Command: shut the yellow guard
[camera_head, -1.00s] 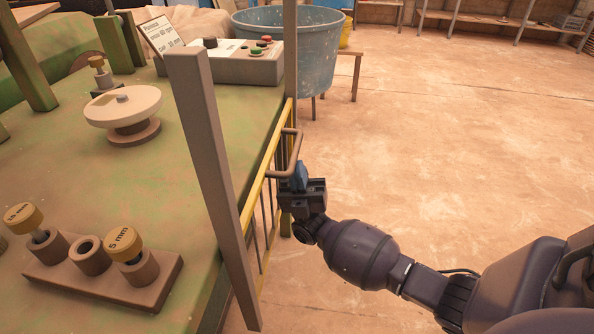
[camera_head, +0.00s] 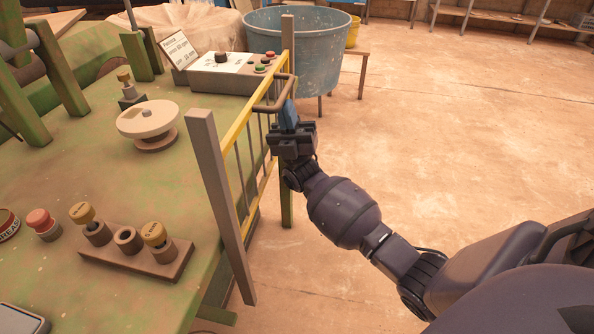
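The yellow guard (camera_head: 240,127) is a barred frame with a yellow top rail. It stands between a near grey post (camera_head: 216,180) and a far post (camera_head: 288,45) along the press table's right edge. A brown bracket handle (camera_head: 268,107) sticks out to the right from the guard. My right gripper (camera_head: 289,114), with blue fingertips, is at the handle's near end and appears shut on it; the fingers partly hide the contact. My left gripper is not in view.
The green press table (camera_head: 110,190) carries a handwheel (camera_head: 147,120), a peg block (camera_head: 135,255) and a control box (camera_head: 225,75). A blue tub (camera_head: 325,50) stands behind the far post. The floor (camera_head: 450,120) to the right is clear.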

